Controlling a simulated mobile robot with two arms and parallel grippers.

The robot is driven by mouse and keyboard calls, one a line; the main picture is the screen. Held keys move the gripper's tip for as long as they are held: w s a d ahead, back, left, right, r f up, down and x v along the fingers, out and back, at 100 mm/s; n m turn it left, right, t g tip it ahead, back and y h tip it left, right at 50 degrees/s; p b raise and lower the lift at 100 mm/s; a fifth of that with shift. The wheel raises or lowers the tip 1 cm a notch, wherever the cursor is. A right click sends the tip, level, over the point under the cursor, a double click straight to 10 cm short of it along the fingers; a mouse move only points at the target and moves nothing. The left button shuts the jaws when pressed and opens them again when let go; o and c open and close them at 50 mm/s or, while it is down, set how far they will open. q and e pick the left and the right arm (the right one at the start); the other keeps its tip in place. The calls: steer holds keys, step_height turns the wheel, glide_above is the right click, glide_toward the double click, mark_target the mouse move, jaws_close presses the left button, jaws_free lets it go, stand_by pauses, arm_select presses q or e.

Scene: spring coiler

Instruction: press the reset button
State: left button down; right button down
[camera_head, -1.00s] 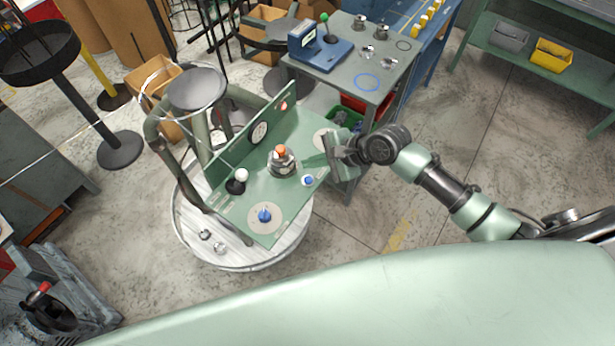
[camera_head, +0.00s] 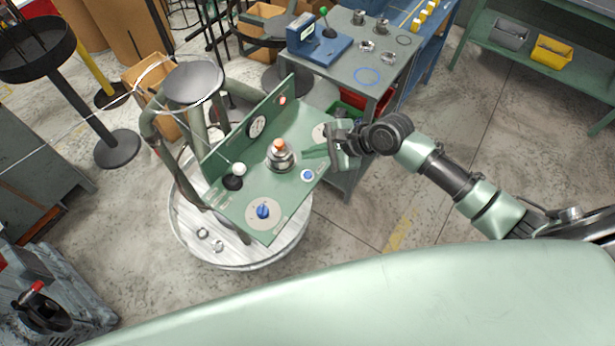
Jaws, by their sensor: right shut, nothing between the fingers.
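The green control panel (camera_head: 240,207) stands on a round pale table. A small blue button (camera_head: 307,175) in a white ring sits at its right side; its label is too small to read, so I cannot tell for sure that it is the reset button. A metal housing with an orange top (camera_head: 279,146) stands near the middle. A blue knob (camera_head: 263,211) sits on a pale disc at the front. My right gripper (camera_head: 307,153) is shut and empty, reaching over the panel's right edge, just behind the blue button and right of the orange-topped housing. It appears apart from the button. My left gripper is out of view.
A white-balled lever (camera_head: 239,170) stands at the panel's left. The upright back plate carries a gauge (camera_head: 257,126) and a red lamp (camera_head: 282,101). A grey bench (camera_head: 386,72) with a blue device stands behind. Floor at right is clear.

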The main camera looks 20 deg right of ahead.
steer(key=b, duration=0.5)
glide_above(311, 175)
step_height(311, 175, down, 4)
steer(key=shift+f, duration=0.25)
steer(key=shift+s+f, duration=0.1)
steer(key=shift+f, duration=1)
steer(key=shift+f, duration=0.15)
stand_by(0.5)
steer(key=shift+f, duration=0.25)
steer(key=shift+f, duration=0.45)
stand_by(0.7)
steer(key=shift+r, duration=0.15)
steer(key=shift+r+p, duration=0.7)
steer(key=shift+p, duration=0.6)
